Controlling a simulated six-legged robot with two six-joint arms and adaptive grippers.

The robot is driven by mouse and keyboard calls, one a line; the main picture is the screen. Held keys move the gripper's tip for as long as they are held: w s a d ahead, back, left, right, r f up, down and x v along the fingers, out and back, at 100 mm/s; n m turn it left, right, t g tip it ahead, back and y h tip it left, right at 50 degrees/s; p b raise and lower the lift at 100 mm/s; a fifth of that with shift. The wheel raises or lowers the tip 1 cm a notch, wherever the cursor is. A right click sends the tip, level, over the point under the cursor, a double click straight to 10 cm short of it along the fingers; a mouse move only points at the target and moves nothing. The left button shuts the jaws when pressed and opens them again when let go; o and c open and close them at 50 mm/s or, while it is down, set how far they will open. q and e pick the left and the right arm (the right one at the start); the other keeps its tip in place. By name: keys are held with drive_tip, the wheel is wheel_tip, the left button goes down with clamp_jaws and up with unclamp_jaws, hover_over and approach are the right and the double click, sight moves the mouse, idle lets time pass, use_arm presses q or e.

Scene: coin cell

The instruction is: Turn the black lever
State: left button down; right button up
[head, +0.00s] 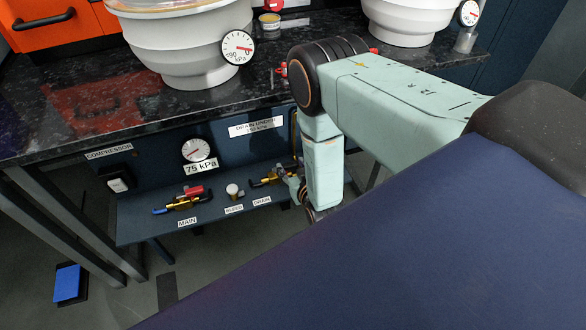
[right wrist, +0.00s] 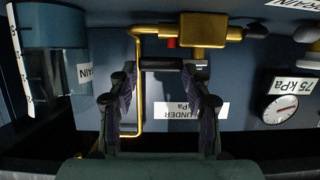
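The brass drain valve (head: 270,178) sits at the right end of the low blue panel shelf in the head view. It also shows in the right wrist view (right wrist: 203,32), with a red piece beside it. A black bar that looks like the black lever (right wrist: 160,65) lies crosswise between my right gripper's fingertips (right wrist: 163,78). The fingers are spread apart at either side of it; I cannot tell whether they touch it. In the head view my right gripper (head: 298,190) is beside the drain valve, partly hidden by my arm. My left gripper is not in view.
A gauge labelled 75 kPa (head: 197,150) is on the panel. The black countertop (head: 110,105) overhangs. A brass pipe (right wrist: 139,110) runs behind the fingers.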

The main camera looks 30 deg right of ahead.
drive_tip(key=o, duration=0.4)
drive_tip(key=shift+f, duration=0.1)
drive_tip(key=shift+s, duration=0.1)
drive_tip(key=shift+s, duration=0.15)
drive_tip(key=v, duration=1.1)
drive_tip(key=shift+s+a+r, duration=0.1)
drive_tip(key=shift+s+r, duration=0.1)
drive_tip(key=shift+s, duration=0.1)
